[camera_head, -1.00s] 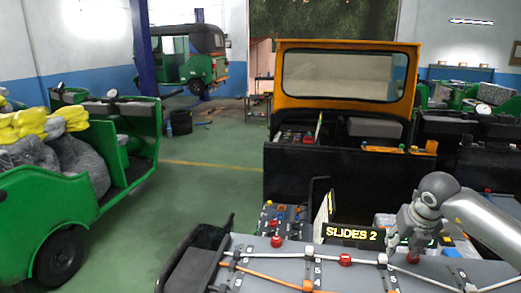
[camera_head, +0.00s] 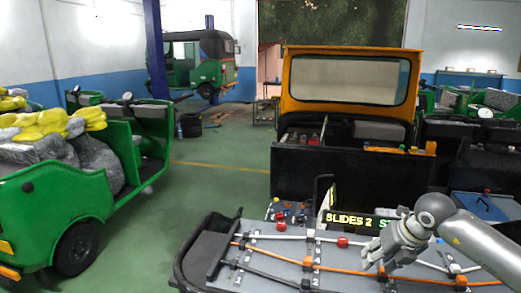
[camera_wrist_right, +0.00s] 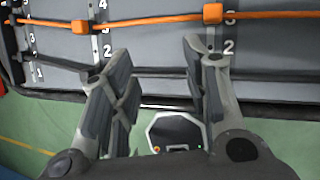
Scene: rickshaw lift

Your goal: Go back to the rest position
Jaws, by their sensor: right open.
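My right gripper (camera_head: 372,262) hangs above the grey slide board (camera_head: 262,262) at the lower right of the head view. In the right wrist view, my right gripper (camera_wrist_right: 150,62) has its two fingers spread apart with nothing between them. An orange rod (camera_wrist_right: 145,21) with orange sliders (camera_wrist_right: 213,14) runs across the board beyond the fingertips. A dark rod (camera_wrist_right: 265,106) passes nearer, behind the fingers in the picture. Red sliders (camera_head: 342,242) sit on the white rod at the board's back. My left gripper is in neither view.
The lit sign "SLIDES 2" (camera_head: 348,219) stands behind the board. An orange-framed vehicle (camera_head: 345,78) is beyond it. A green rickshaw (camera_head: 70,205) loaded with sacks stands at left. Green floor (camera_head: 190,187) between them is clear.

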